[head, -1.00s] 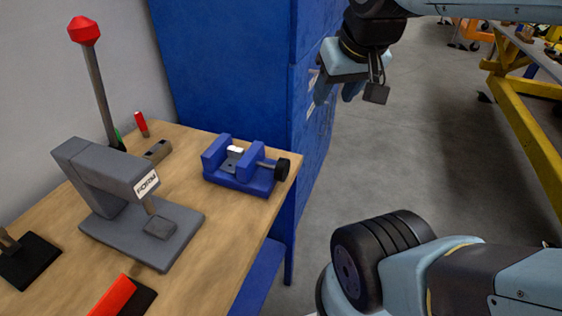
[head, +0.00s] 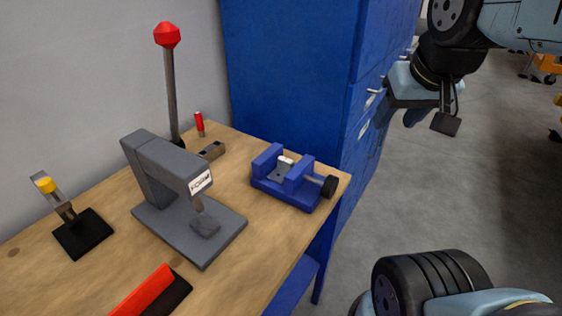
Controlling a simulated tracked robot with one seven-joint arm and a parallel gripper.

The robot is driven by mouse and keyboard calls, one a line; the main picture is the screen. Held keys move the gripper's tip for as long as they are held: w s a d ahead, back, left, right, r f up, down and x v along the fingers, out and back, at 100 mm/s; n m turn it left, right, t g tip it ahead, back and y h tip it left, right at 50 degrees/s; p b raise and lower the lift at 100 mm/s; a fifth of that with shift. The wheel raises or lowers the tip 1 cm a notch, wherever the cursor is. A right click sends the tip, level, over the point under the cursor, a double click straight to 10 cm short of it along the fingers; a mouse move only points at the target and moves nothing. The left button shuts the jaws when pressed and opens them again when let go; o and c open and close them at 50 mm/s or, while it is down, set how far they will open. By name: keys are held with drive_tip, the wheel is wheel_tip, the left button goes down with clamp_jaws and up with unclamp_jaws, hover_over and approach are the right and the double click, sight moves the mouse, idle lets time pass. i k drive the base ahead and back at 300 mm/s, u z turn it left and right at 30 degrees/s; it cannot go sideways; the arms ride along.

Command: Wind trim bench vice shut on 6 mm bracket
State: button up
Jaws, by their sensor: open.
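The blue trim bench vice (head: 305,195) sits on the wooden bench near its right corner. Its black winding knob (head: 330,187) points right, past the end of the vice body. A small whitish and grey piece, which looks like the bracket (head: 283,167), sits between the jaws. I cannot tell whether both jaws touch it. The fingertips are partly dim against the cabinet.
On the wooden bench (head: 100,287) stand a grey form press (head: 165,170), a red-knobbed lever (head: 167,60), a black-based clamp (head: 82,233) and a red-edged tool (head: 145,292). A tall blue cabinet (head: 285,70) rises behind the vice. The floor (head: 400,200) to the right is open.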

sight(329, 185)
drive_tip(key=z, duration=0.45)
drive_tip(key=k, duration=1.45)
drive_tip(key=u, duration=0.45)
drive_tip(key=i, duration=1)
drive_tip(key=z, duration=0.05)
